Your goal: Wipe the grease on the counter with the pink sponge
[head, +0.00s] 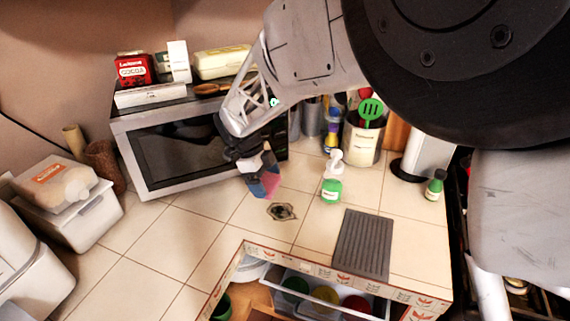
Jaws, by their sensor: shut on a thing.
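In the head view, my gripper (254,164) is shut on the pink sponge (271,181), which also shows a blue side. It holds the sponge in front of the microwave, up and to the left of the grease. The grease (281,211) is a dark brown patch on the tiled counter (222,240). The sponge appears apart from the patch; whether it touches the counter is hard to tell. Part of the sponge is hidden by the fingers.
A microwave (160,187) with boxes on top stands behind. A green soap bottle (331,190) and a grey ridged mat (363,243) are right of the grease. A utensil holder (361,145) stands behind. An open drawer (322,297) is below the front edge. Tiles left of the grease are clear.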

